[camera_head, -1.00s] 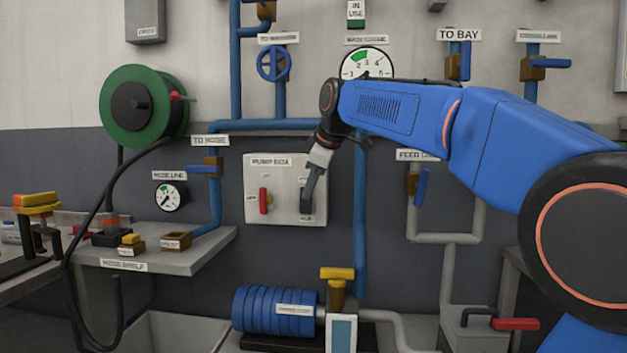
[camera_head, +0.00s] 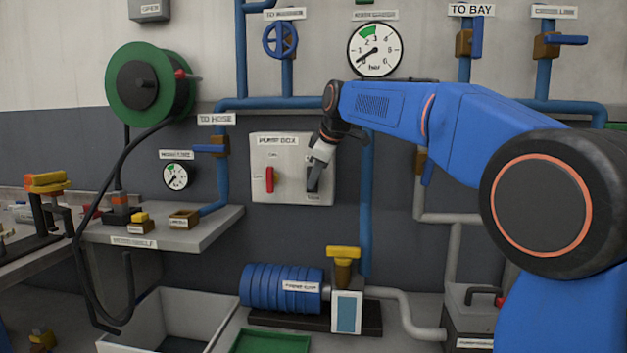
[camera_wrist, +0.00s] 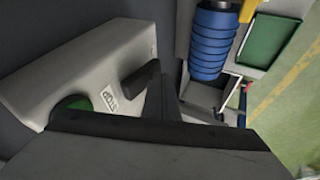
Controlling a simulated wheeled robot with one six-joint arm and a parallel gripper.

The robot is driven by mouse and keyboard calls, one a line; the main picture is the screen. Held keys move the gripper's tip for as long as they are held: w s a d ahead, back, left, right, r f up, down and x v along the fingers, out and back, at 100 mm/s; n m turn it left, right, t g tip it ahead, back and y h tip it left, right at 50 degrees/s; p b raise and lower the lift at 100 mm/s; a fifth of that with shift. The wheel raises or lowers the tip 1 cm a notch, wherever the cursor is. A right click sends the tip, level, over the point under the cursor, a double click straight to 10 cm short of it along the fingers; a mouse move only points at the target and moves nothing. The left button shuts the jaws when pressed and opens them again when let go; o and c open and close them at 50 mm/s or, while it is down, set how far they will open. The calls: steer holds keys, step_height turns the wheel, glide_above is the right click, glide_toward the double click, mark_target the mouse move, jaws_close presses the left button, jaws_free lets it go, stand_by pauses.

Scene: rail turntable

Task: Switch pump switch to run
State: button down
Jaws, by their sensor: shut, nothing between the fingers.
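The white pump box (camera_head: 290,143) is on the back wall in the head view. A red handle (camera_head: 269,179) stands upright on its left half. My gripper (camera_head: 314,180) is shut and empty at the box's right half, hiding most of what is there. In the wrist view, my dark fingers (camera_wrist: 166,97) are right beside a short black lever (camera_wrist: 139,78) on the box's face. I cannot tell whether they touch. A label reading STOP (camera_wrist: 110,99) and a green round patch (camera_wrist: 74,107) are near the lever.
A pressure gauge (camera_head: 375,50) and blue pipes (camera_head: 367,215) are close to the arm. A hose shelf (camera_head: 170,236) juts out at left. A blue-ribbed pump (camera_head: 280,288) stands below the box. An open grey bin (camera_head: 150,345) and a green tray (camera_head: 270,343) lie at the front.

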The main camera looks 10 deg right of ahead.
steer(key=shift+w, duration=0.1)
steer(key=shift+w+f+t, duration=0.15)
steer(key=shift+t, duration=0.25)
steer(key=shift+d+r, duration=0.1)
steer(key=shift+r, duration=0.85)
steer(key=s+r, duration=0.8)
steer(key=s, duration=0.1)
steer(key=shift+d+r, duration=0.3)
steer(key=shift+r, duration=0.1)
